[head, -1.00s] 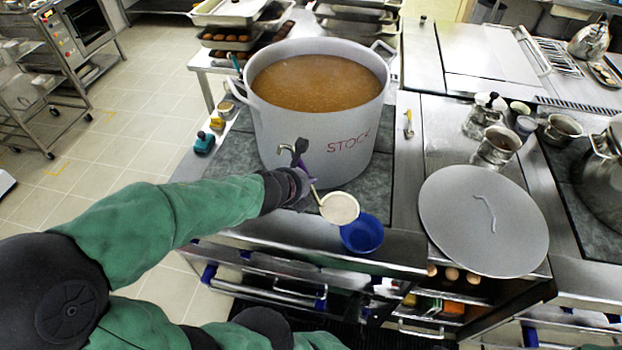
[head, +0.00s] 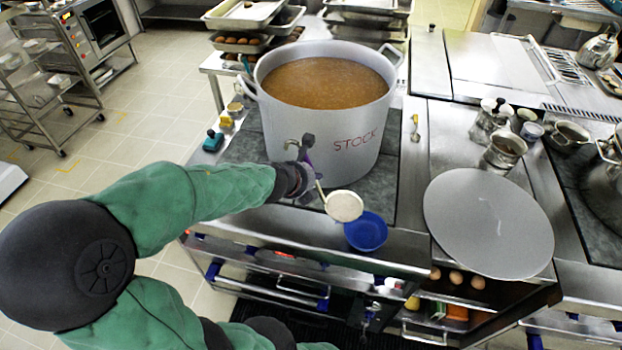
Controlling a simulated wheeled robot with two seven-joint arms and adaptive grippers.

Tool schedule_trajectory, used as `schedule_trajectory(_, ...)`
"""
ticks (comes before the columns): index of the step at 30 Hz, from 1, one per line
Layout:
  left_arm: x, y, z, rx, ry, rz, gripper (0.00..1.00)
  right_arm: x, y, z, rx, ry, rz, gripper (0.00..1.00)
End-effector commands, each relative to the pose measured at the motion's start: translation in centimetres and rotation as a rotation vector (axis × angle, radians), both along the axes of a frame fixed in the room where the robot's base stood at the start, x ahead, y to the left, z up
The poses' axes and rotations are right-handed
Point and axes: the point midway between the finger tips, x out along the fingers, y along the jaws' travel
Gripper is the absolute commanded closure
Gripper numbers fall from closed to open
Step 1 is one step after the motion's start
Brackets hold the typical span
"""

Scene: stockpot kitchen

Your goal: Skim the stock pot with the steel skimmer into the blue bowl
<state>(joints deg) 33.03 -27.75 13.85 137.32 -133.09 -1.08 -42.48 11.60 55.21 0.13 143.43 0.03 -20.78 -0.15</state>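The large steel stock pot (head: 318,130) marked STOCK stands on the stove, full of brown broth (head: 325,82). My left gripper (head: 305,178) is in front of the pot, at the skimmer's handle, and appears closed around it. The steel skimmer's (head: 343,206) round head holds a pale layer and hangs just left of and above the blue bowl (head: 366,232), partly overlapping its rim in the picture. The bowl stands at the counter's front edge; no contents are visible in it. My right gripper is not in view.
A large round lid (head: 488,222) lies on the counter to the right. Steel jugs (head: 503,147) and small pots stand behind it. A teal-handled object (head: 213,141) lies left of the pot. Eggs (head: 456,277) sit on a shelf below the counter edge.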

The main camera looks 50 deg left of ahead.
Motion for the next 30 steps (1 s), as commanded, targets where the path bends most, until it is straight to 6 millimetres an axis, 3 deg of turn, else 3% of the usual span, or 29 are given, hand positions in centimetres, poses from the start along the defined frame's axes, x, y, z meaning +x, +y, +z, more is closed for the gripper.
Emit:
schedule_trajectory(11,0.0,0.0,-2.8,0.0,0.0,0.0,1.0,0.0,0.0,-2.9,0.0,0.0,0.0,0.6)
schedule_trajectory(15,0.3,-0.4,-1.8,0.018,0.018,-0.003,1.0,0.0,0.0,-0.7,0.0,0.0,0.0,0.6)
schedule_trajectory(30,0.9,-1.4,-0.9,0.092,0.064,-0.002,1.0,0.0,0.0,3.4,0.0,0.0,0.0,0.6)
